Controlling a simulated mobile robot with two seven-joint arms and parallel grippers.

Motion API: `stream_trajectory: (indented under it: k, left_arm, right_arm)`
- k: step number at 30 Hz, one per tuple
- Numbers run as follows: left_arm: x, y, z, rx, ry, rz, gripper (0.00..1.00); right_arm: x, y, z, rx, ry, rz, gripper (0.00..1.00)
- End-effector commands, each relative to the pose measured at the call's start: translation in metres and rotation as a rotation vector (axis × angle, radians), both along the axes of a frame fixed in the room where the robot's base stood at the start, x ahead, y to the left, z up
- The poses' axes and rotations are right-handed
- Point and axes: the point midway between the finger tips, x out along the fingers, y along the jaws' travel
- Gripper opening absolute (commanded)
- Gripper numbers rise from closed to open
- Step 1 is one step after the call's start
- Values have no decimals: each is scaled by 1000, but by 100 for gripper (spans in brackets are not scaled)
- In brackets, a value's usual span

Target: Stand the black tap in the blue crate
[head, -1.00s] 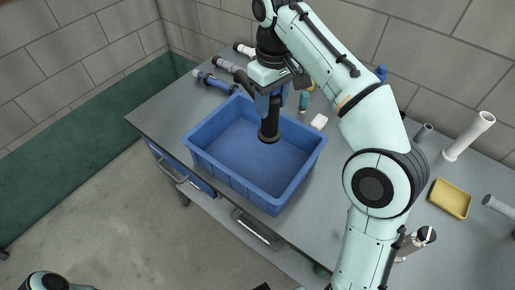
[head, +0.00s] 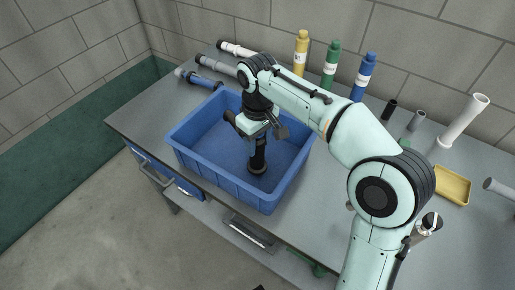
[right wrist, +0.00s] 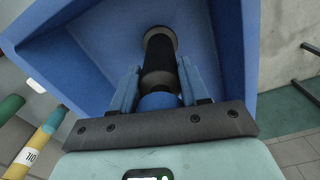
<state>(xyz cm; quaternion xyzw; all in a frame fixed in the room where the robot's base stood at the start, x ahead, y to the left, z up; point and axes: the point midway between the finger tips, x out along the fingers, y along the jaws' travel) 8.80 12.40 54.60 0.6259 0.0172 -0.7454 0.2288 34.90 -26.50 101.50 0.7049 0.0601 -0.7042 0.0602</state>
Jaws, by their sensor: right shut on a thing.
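The black tap (head: 258,160) is upright inside the blue crate (head: 225,173), with its round base low, near or on the crate floor. I cannot tell whether the base touches the floor. My right gripper (head: 260,135) is shut on the tap's upper part, above the crate floor. In the right wrist view, the tap (right wrist: 159,55) runs away from between the two blue fingers of the gripper (right wrist: 158,88), with the crate's walls (right wrist: 230,45) around it. My left gripper does not show.
Yellow (head: 301,52), green (head: 331,65) and blue (head: 362,77) bottles stand behind the crate. Several pipes lie at the back left. A yellow tray (head: 453,190) and a white pipe (head: 463,120) are at the right. The crate is otherwise empty.

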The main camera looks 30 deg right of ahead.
Motion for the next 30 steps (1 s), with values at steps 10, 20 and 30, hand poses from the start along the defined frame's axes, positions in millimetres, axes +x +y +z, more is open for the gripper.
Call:
stream_trajectory:
  k: [10, 20, 30]
  left_arm:
    - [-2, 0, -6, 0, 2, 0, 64]
    - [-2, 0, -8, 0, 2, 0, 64]
    - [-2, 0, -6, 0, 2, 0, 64]
  right_arm:
    - [0, 0, -25, 0, -1, -1, 0]
    - [0, 0, -29, 0, 1, 0, 67]
    - [0, 0, -26, 0, 1, 0, 70]
